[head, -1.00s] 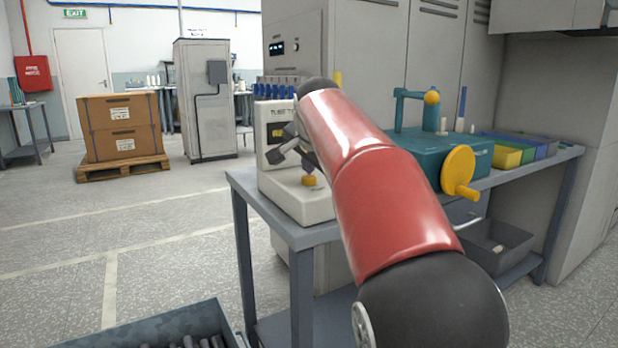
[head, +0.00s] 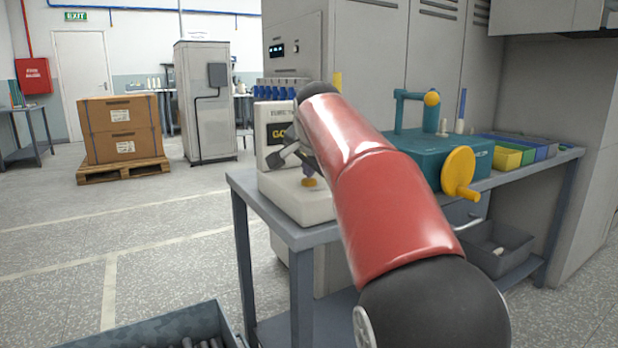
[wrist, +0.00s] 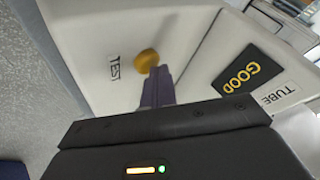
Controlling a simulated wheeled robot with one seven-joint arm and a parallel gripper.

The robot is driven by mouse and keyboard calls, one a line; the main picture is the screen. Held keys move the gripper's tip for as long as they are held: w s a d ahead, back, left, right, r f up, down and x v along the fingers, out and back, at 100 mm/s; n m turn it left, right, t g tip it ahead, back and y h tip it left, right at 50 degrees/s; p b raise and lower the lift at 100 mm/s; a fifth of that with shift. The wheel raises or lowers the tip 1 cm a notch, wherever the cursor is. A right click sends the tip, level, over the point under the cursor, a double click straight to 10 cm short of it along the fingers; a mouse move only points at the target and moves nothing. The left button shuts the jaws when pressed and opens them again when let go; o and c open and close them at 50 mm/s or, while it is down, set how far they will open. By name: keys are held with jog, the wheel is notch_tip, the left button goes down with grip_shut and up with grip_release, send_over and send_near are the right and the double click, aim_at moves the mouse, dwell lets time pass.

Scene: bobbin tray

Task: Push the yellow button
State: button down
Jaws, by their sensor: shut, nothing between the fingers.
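The yellow button (wrist: 146,60) is on the top of the white tester's base, beside the word TEST. In the head view the button (head: 309,183) shows under my fingers. My gripper (wrist: 158,70) is shut and empty, its purple fingers pointing down with their tips at the button's edge, seemingly touching it. In the head view my gripper (head: 308,176) is partly behind my red arm. The tester's dark display (wrist: 248,70) reads GOOD in yellow letters; in the head view my gripper hides part of it.
The tester stands on the left end of a grey bench (head: 243,180). To its right are a teal winder (head: 425,155) with a yellow handwheel (head: 458,170) and several coloured bins (head: 508,158). A grey crate (head: 175,330) is at the bottom left. Open floor lies left of the bench.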

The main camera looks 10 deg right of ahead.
aim_at(309, 181)
jog(key=shift+r+p, duration=0.85)
jog(key=shift+p, duration=0.05)
notch_tip(309, 181, up, 5)
jog(key=p, duration=0.4)
jog(key=shift+r+p, duration=0.1)
jog(key=shift+p, duration=0.2)
jog(key=s+f+n+g, duration=0.1)
jog(key=s+f+n, duration=0.2)
jog(key=s+f, duration=0.5)
jog(key=s+f+n+g, duration=0.1)
jog(key=s+f+n, duration=0.2)
jog(key=s+f, duration=0.5)
jog(key=s+f+n+g+y, duration=0.1)
jog(key=s+f+n, duration=0.3)
jog(key=s, duration=1.6)
notch_tip(309, 181, down, 4)
jog(key=shift+s+f+g, duration=0.15)
jog(key=shift+s+g, duration=0.15)
jog(key=shift+s, duration=0.05)
